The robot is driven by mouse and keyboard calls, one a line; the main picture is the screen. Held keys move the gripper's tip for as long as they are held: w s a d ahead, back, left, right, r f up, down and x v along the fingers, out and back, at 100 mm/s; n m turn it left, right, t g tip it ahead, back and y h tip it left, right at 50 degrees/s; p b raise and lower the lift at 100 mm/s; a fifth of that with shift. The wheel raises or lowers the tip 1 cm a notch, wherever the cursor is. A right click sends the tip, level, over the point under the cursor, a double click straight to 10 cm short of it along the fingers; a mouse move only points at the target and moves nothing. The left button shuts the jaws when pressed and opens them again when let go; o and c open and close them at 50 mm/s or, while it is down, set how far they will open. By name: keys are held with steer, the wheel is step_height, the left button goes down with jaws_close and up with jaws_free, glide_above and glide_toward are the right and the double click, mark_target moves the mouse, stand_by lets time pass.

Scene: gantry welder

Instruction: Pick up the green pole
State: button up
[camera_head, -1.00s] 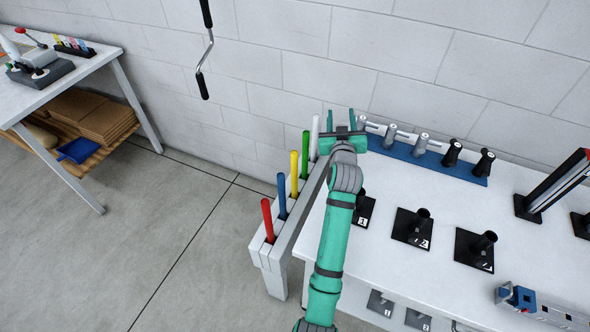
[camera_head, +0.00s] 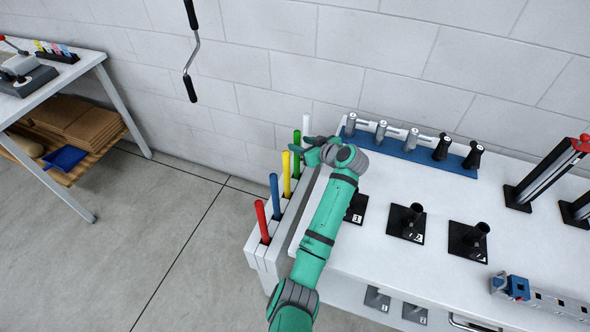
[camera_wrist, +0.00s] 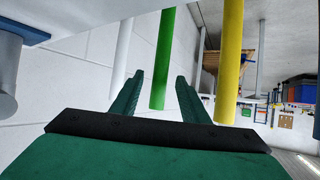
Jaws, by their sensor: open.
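The green pole (camera_head: 297,148) stands upright in the grey rack (camera_head: 262,252) at the left end of the white table, between the yellow pole (camera_head: 286,172) and the white pole (camera_head: 306,124). My gripper (camera_head: 308,147) is open beside the green pole's upper part and partly covers the rack's far end. In the wrist view, the green pole (camera_wrist: 164,58) appears between my two open fingers (camera_wrist: 160,77), with its end showing near the palm. I cannot tell whether either finger touches it. The yellow pole (camera_wrist: 229,60) is to the right there, and the white pole (camera_wrist: 121,55) to the left.
Blue (camera_head: 274,192) and red (camera_head: 261,220) poles stand nearer in the rack. The white table (camera_head: 375,240) holds black stands and a blue tool rack (camera_head: 410,152). A crank handle (camera_head: 191,60) hangs by the wall. Open floor lies left of the rack.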

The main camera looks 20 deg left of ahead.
steer(key=x, duration=0.7)
steer(key=shift+r, duration=0.15)
steer(key=shift+a, duration=0.1)
jaws_close()
